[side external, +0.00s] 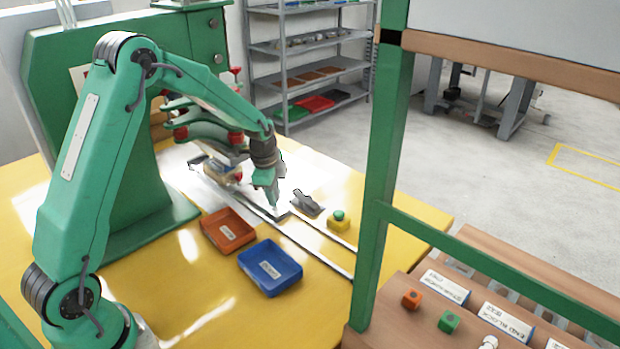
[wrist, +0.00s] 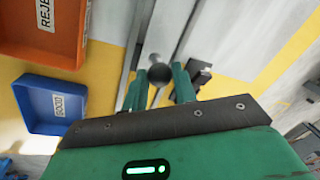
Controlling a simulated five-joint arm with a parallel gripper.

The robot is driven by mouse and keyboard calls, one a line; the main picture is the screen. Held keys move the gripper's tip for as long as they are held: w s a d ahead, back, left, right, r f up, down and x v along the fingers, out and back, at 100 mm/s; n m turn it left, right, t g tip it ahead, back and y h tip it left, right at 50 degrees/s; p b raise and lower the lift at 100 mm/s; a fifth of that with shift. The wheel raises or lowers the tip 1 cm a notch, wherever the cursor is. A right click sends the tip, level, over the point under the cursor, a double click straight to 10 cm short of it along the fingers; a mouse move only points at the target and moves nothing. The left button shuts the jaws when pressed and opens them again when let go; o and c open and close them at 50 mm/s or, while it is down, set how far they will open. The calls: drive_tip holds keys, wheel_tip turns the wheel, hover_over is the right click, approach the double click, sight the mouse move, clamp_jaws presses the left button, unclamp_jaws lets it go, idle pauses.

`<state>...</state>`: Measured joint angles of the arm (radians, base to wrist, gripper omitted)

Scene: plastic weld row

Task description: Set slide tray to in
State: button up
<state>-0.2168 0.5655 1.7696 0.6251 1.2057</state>
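The slide tray (side external: 281,215) is a flat silver plate with a dark edge, lying on pale rails in the yellow table. My gripper (side external: 272,207) points down over its near end in the side view. In the wrist view, my gripper (wrist: 163,76) has its two green fingers apart. A dark round knob (wrist: 157,67) shows between the fingertips, with a gap on each side. The fingers hide part of what lies under the knob. I cannot tell whether the knob touches a finger.
An orange bin (side external: 228,231) and a blue bin (side external: 270,268) stand left of the rails. A dark clamp (side external: 307,203) and a yellow box with a green button (side external: 339,219) stand to the right. A green post (side external: 378,190) rises at the front right.

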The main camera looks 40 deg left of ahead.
clamp_jaws()
drive_tip(key=shift+a, duration=2.35)
drive_tip(key=o, duration=0.7)
unclamp_jaws()
drive_tip(key=shift+d+r, duration=0.1)
drive_tip(key=shift+r, duration=0.1)
drive_tip(key=shift+s+r, duration=0.1)
drive_tip(key=shift+r, duration=0.1)
drive_tip(key=shift+s+d+r, duration=0.1)
drive_tip(key=shift+s+r, duration=0.1)
drive_tip(key=shift+r, duration=0.95)
drive_tip(key=shift+s+d+r, duration=0.1)
drive_tip(key=shift+s+r, duration=0.15)
drive_tip(key=shift+r, duration=0.95)
drive_tip(key=shift+s+r, duration=0.2)
drive_tip(key=shift+r, duration=0.95)
